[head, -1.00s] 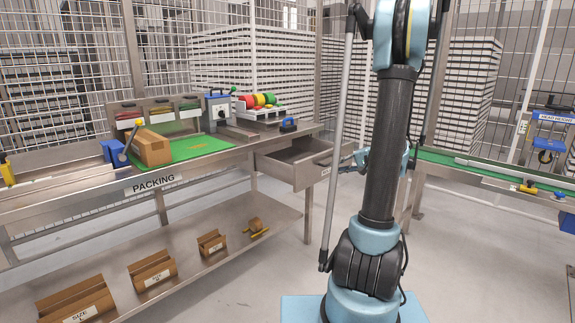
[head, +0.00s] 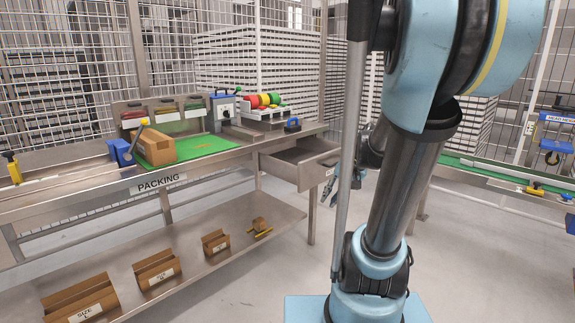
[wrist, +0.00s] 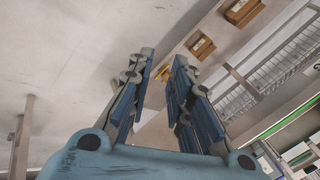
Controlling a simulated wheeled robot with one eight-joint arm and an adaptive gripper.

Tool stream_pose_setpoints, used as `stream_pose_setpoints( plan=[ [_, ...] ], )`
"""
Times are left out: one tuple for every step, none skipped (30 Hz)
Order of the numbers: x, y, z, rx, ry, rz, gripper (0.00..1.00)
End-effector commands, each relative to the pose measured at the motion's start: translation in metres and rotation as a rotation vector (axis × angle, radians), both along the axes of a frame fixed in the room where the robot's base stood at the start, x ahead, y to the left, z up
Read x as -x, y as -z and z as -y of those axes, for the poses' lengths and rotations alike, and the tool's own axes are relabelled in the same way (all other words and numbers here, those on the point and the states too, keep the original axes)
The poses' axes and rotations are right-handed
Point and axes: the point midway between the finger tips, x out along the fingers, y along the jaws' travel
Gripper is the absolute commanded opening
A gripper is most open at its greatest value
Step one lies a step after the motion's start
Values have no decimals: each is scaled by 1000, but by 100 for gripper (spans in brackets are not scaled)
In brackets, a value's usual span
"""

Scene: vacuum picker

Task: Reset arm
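My arm stands upright in the right half of the head view, its upper part close to the camera. My gripper (wrist: 163,65) is open and empty in the wrist view, with two fingers apart and blue pads facing each other. In the head view, part of my gripper (head: 338,188) shows just right of the open drawer (head: 304,164); the arm hides the rest. I cannot tell the exact gap between it and the drawer.
The packing table (head: 228,166) stands at left, with a cardboard box (head: 158,147) on its green mat (head: 205,146). Several brown cartons (head: 156,269) lie on its lower shelf. A second green-topped bench (head: 480,171) is at right. Open floor (head: 270,280) lies between.

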Motion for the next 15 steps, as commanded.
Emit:
stream_pose_setpoints(
  plan=[
    [13, 3, -1, 29, -17, -5, 19],
    [20, 5, 0, 49, -26, -8, 19],
    [29, 8, 0, 74, -38, -13, 19],
    [36, 10, 1, 93, -47, -15, 19],
    [43, 12, 2, 113, -56, -18, 19],
    [51, 15, 3, 138, -67, -22, 19],
    [58, 17, 4, 157, -77, -24, 19],
    [64, 19, 6, 177, -86, -26, 19],
    [73, 22, 8, 203, -97, -30, 19],
    [79, 24, 10, 221, -107, -31, 19],
    [85, 26, 12, 242, -116, -33, 19],
    [93, 29, 15, 267, -127, -35, 19],
    [99, 32, 16, 287, -137, -37, 19],
    [104, 34, 19, 306, -146, -37, 19],
    [112, 37, 22, 332, -156, -39, 19]
  ],
)
